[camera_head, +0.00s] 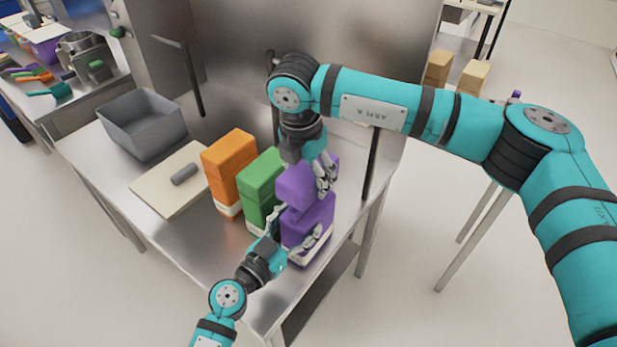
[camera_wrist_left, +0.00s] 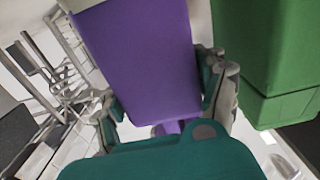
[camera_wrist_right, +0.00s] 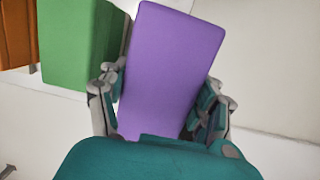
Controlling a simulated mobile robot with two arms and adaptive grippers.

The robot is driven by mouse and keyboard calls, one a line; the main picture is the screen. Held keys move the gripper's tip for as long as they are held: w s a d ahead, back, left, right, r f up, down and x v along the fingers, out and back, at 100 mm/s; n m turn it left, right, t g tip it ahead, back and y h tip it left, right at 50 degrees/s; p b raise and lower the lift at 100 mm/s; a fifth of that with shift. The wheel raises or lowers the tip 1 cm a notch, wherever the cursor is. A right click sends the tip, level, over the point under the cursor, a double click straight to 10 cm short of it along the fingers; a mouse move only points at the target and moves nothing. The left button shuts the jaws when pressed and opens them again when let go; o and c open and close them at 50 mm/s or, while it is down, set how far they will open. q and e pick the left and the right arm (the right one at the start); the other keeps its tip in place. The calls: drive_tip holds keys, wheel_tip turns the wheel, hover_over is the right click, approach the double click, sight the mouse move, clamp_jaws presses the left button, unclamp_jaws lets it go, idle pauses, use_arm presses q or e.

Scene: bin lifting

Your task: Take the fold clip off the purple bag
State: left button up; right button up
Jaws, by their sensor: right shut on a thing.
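The purple bag (camera_head: 306,222) stands near the right corner of the steel table, with a pale band at its base. A purple upper block (camera_head: 294,184) sits above it, slightly askew; I cannot make out a separate fold clip. My right gripper (camera_head: 322,176) comes from above and is shut on this upper block, which fills the space between its fingers in the right wrist view (camera_wrist_right: 165,75). My left gripper (camera_head: 294,241) has its fingers on both sides of the lower bag, also in the left wrist view (camera_wrist_left: 145,60). Whether they press on it is unclear.
A green bag (camera_head: 260,198) stands close beside the purple one, with an orange bag (camera_head: 228,165) beyond it.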

use_arm(q)
drive_tip(key=o, duration=0.6)
